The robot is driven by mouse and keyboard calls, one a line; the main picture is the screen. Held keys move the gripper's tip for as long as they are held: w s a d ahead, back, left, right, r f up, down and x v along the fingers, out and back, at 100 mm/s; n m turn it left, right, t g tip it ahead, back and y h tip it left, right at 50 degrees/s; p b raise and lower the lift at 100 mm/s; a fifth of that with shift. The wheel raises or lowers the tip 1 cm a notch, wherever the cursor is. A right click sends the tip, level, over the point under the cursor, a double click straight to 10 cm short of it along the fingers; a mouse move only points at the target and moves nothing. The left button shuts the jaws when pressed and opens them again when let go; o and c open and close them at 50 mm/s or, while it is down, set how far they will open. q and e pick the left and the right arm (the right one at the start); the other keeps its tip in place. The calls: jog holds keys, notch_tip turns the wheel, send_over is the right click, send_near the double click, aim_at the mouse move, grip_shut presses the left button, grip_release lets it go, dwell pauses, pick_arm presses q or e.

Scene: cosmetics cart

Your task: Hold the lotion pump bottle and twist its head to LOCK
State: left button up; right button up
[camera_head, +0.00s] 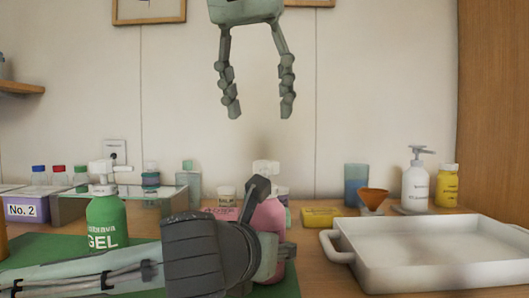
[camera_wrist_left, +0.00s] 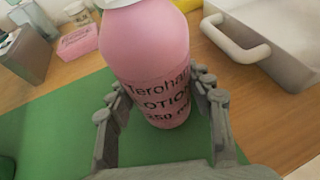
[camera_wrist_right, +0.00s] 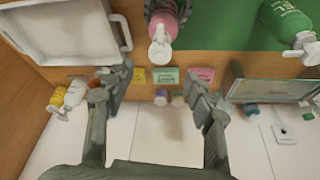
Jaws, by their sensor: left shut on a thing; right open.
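The pink lotion pump bottle (camera_head: 270,217) stands upright on the green mat (camera_head: 30,250), with a white pump head (camera_head: 266,167) on top. My left gripper (camera_head: 262,240) is shut around the bottle's body. In the left wrist view the lotion bottle (camera_wrist_left: 150,65) sits between the fingers of my left gripper (camera_wrist_left: 160,105), its label facing the camera. My right gripper (camera_head: 258,112) is open and empty, high above the bottle and pointing down. The right wrist view shows the white pump head (camera_wrist_right: 160,45) beyond the open fingers of my right gripper (camera_wrist_right: 165,95).
A green gel bottle (camera_head: 106,222) with a white pump stands left on the mat. A white tray (camera_head: 345,238) lies to the right. Behind stand a yellow box (camera_head: 321,217), an orange funnel (camera_head: 373,197), a white pump bottle (camera_head: 415,185) and a yellow bottle (camera_head: 446,188).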

aim_at(264, 161)
jog(key=x, duration=0.8)
jog(key=shift+w+f, duration=0.15)
jog(key=shift+f, duration=0.1)
jog(key=c, duration=1.2)
